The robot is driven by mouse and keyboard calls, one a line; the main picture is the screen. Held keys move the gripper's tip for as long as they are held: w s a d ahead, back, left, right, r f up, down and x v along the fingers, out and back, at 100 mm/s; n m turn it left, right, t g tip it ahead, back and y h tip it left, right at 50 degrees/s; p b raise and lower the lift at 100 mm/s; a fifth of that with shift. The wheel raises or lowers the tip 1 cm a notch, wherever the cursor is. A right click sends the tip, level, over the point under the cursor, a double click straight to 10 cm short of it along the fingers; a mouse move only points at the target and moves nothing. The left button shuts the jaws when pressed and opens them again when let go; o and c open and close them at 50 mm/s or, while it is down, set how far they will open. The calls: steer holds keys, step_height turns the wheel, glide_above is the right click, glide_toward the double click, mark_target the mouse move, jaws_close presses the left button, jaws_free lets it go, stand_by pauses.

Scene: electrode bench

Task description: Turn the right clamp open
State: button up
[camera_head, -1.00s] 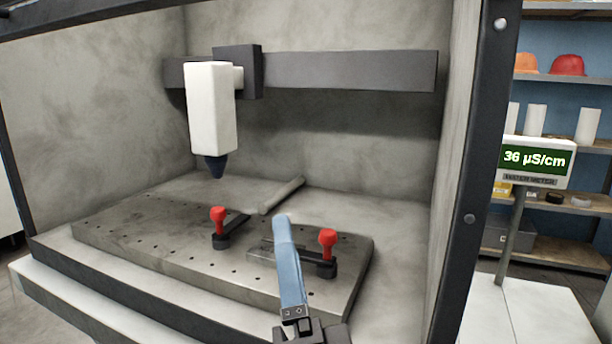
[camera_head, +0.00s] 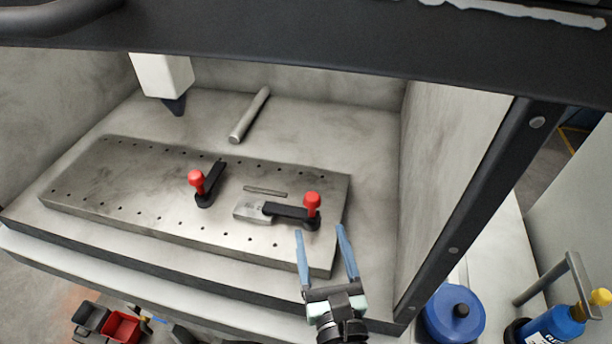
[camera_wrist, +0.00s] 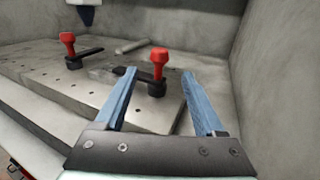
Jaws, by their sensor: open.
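The right clamp (camera_head: 312,203) has a red knob on a black base, with its black arm pointing left over a small metal plate (camera_head: 253,211). It stands near the right end of the grey perforated fixture plate (camera_head: 110,160). The left clamp (camera_head: 196,181) also has a red knob, and its black arm points up and right. My gripper (camera_head: 323,232) is open, its two blue fingers just in front of the right clamp and apart from it.
A dark frame post (camera_head: 480,210) and the enclosure's side wall stand to the right. A white tool head (camera_head: 163,75) hangs at the back left. A grey rod (camera_head: 250,115) lies behind the plate, and a thin bar (camera_head: 265,191) lies on it.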

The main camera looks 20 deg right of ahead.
steer(key=x, duration=1.1)
steer(key=shift+w, duration=0.4)
steer(key=shift+c, duration=0.3)
jaws_close()
stand_by(0.5)
